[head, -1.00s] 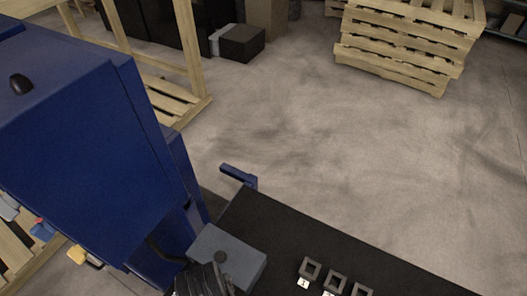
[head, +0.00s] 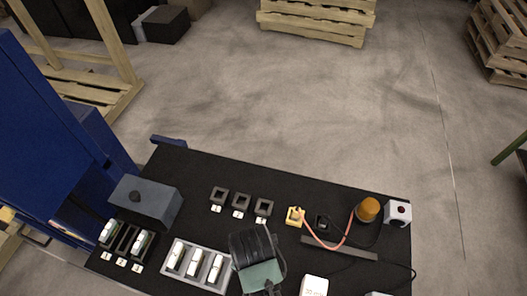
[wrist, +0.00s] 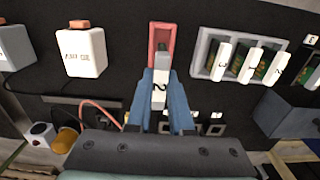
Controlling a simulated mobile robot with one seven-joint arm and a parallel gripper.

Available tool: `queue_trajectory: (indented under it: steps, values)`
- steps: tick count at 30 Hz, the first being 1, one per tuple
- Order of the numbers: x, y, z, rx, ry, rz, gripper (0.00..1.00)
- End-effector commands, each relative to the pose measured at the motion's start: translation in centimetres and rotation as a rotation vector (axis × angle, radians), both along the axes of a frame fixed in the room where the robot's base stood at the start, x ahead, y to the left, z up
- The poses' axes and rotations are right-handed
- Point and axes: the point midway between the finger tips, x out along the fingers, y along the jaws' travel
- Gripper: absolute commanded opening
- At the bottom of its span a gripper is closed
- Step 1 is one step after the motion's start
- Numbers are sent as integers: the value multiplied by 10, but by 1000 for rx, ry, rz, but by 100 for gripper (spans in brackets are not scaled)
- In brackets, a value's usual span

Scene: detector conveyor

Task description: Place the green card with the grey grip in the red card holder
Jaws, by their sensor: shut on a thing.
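In the wrist view, my gripper (wrist: 162,90) has its blue fingers shut around a card with a grey grip (wrist: 161,64) and a white label that seems to read 2. The green of this card is mostly hidden. The red card holder (wrist: 153,36) lies just beyond the fingertips, and the grey grip overlaps its near end. I cannot tell whether the card is inside the holder or above it. In the head view my gripper (head: 260,268) is over the front of the black table, and the holder and card are hidden beneath it.
A grey tray (wrist: 204,48) with white-gripped green cards stands to the right in the wrist view. A white box (wrist: 84,52) with a red top is to the left. In the head view, a grey box (head: 145,200), small square sockets (head: 241,200) and an orange lamp (head: 367,209) stand farther back.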

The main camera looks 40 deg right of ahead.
Motion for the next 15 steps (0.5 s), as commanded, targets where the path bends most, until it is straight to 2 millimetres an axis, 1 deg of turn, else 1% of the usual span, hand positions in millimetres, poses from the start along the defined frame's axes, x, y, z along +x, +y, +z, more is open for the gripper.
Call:
queue_trajectory:
  steps: [3,6,11,15]
  values:
    - [-1,0,-23,1,5,0,0]
    - [-1,0,-39,1,3,0,0]
    - [-1,0,-53,1,3,0,0]
    - [-1,0,-74,1,3,0,0]
